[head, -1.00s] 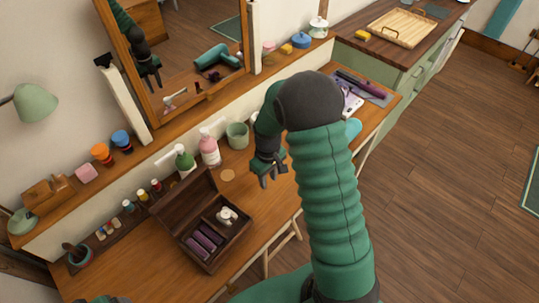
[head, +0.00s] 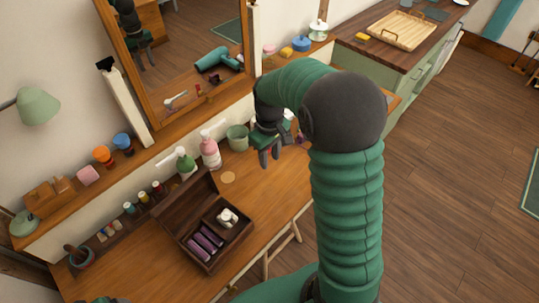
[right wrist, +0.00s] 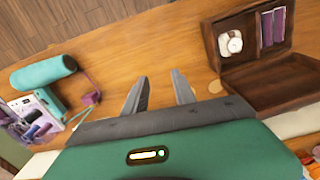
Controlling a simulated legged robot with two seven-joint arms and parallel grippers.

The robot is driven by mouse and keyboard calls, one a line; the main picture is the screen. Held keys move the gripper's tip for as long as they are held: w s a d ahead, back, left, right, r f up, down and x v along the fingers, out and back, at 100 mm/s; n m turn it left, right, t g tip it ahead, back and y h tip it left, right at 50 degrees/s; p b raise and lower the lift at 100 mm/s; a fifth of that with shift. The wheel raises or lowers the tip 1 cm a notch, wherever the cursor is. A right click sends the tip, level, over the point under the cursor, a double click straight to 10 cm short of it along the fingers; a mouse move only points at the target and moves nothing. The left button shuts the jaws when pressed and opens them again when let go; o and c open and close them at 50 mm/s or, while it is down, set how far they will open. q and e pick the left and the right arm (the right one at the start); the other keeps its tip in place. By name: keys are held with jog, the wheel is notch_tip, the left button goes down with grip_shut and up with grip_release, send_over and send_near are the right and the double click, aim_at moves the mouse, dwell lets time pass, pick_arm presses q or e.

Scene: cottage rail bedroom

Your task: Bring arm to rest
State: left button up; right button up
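My right gripper (head: 268,158) hangs over the wooden dressing table (head: 270,205), at the end of my bent green arm. In the right wrist view its two fingers (right wrist: 160,92) stand apart with nothing between them, above bare table top. The open brown box (head: 215,240) lies to the left of the gripper in the head view, holding purple rolls and a white round item. My left gripper is not in view.
A pink pump bottle (head: 210,150), a green bottle (head: 185,162) and a green cup (head: 238,137) stand at the back. The right wrist view shows a teal hair dryer (right wrist: 42,75) and an organizer (right wrist: 30,120). The mirror (head: 185,50) rises behind. The table's front is clear.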

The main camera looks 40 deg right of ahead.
dwell(0.5)
jog(key=s+a+f+t, duration=0.1)
jog(key=s+a, duration=0.3)
jog(key=a, duration=0.3)
jog(key=s+a+f+t, duration=0.1)
jog(key=s+a, duration=0.3)
jog(key=a, duration=0.4)
jog(key=shift+a+f+t, duration=0.25)
jog(key=shift+f+t, duration=0.05)
jog(key=shift+f, duration=0.4)
jog(key=shift+a, duration=0.15)
jog(key=shift+a, duration=0.15)
